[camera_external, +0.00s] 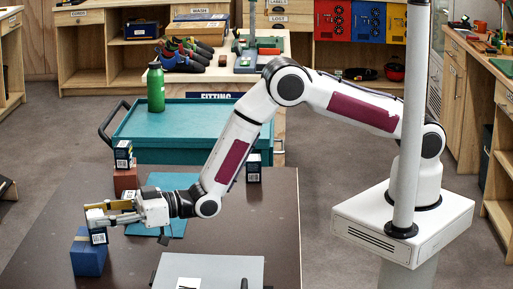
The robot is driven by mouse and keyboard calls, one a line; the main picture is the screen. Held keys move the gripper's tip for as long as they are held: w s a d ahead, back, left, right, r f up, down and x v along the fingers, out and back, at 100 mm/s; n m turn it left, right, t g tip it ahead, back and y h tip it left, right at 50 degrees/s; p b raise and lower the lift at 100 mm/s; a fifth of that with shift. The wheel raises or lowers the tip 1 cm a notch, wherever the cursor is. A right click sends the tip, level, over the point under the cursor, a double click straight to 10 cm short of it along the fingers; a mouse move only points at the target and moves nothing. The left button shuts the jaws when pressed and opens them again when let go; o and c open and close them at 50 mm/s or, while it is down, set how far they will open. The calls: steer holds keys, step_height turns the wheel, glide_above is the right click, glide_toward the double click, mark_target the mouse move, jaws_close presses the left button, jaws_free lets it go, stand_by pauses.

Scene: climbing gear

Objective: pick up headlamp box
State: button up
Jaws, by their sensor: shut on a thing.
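My gripper (98,218) reaches left over the front table, low above a blue block (88,259). It is shut on a small dark box with a white code label (99,238), at the top of the blue block. I take this as the headlamp box, but its print is too small to read. The fingers hide its upper part. I cannot tell whether it touches the block. Two similar boxes stand apart from my gripper: one on a reddish-brown block (123,154), one at the table's back edge (253,167).
A teal mat (172,182) lies under my forearm. A grey panel (210,270) stands at the table's front. The dark table (265,220) is clear at right. A teal cart (190,120) with a green bottle (155,87) stands behind. A pole (408,130) rises by my base.

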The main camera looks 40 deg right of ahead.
mark_target(96, 213)
steer(key=shift+r, duration=0.15)
steer(key=shift+r, duration=4.9)
steer(key=shift+a, duration=0.1)
steer(key=shift+w+a+r, duration=0.15)
steer(key=shift+w+a, duration=0.8)
steer(key=shift+w, duration=0.1)
steer(key=shift+f, duration=3.15)
steer(key=shift+f, duration=1.85)
